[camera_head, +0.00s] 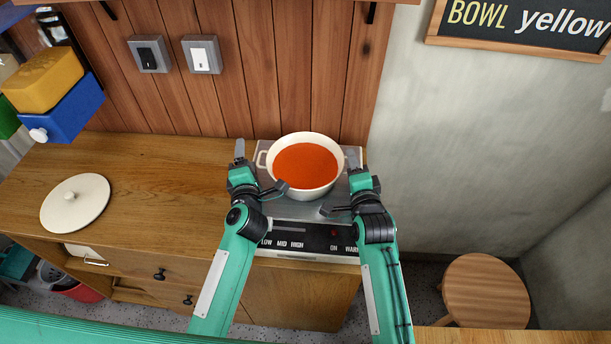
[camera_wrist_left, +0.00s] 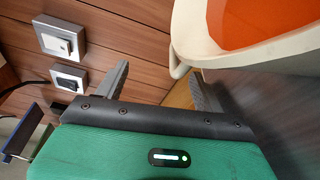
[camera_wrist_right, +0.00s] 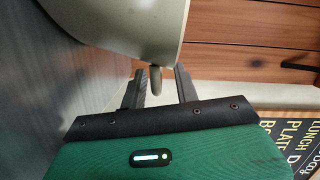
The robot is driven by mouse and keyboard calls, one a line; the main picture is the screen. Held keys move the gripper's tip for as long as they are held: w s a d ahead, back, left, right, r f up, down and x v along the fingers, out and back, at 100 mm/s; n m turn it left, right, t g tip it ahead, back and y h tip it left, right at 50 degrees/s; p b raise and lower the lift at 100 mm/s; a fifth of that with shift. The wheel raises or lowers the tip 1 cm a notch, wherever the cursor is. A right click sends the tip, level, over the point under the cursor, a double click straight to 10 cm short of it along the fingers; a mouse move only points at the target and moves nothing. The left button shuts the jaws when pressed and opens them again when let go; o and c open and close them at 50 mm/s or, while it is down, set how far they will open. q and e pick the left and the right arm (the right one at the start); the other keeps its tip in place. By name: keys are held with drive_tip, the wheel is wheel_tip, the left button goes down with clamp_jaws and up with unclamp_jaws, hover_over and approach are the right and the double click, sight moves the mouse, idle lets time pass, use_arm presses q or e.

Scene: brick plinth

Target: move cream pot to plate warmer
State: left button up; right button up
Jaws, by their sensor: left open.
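The cream pot (camera_head: 330,180), full of orange-red soup, stands upright on the grey metal top of the plate warmer (camera_head: 290,208). My left gripper (camera_head: 261,167) is open at the pot's left side. In the left wrist view its fingers are wide apart, with the pot's loop handle (camera_wrist_left: 178,66) near the right-hand finger. My right gripper (camera_head: 340,182) is at the pot's right side. In the right wrist view its fingers are apart, and the other handle (camera_wrist_right: 155,80) shows between them with gaps on both sides. The pot's underside is hidden in the head view.
A cream lid (camera_head: 75,203) lies on the wooden counter (camera_head: 165,185) at left; the counter between is clear. Blue and yellow boxes (camera_head: 45,80) are at upper left. Wall switches (camera_head: 202,55) are behind. A round stool (camera_head: 486,290) stands at lower right.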

use_arm(q)
drive_tip(key=shift+a, duration=1.95)
use_arm(e)
drive_tip(key=shift+o, duration=0.4)
drive_tip(key=o, duration=0.7)
drive_tip(key=shift+s, duration=0.1)
drive_tip(key=s, duration=0.4)
drive_tip(key=s+d, duration=0.1)
drive_tip(key=s, duration=0.2)
drive_tip(key=s+d, duration=0.1)
drive_tip(key=s, duration=0.3)
drive_tip(key=shift+s+d+r, duration=0.1)
drive_tip(key=shift+s+r, duration=0.15)
drive_tip(key=shift+s, duration=0.1)
use_arm(q)
drive_tip(key=shift+r, duration=0.1)
use_arm(e)
drive_tip(key=shift+r, duration=0.1)
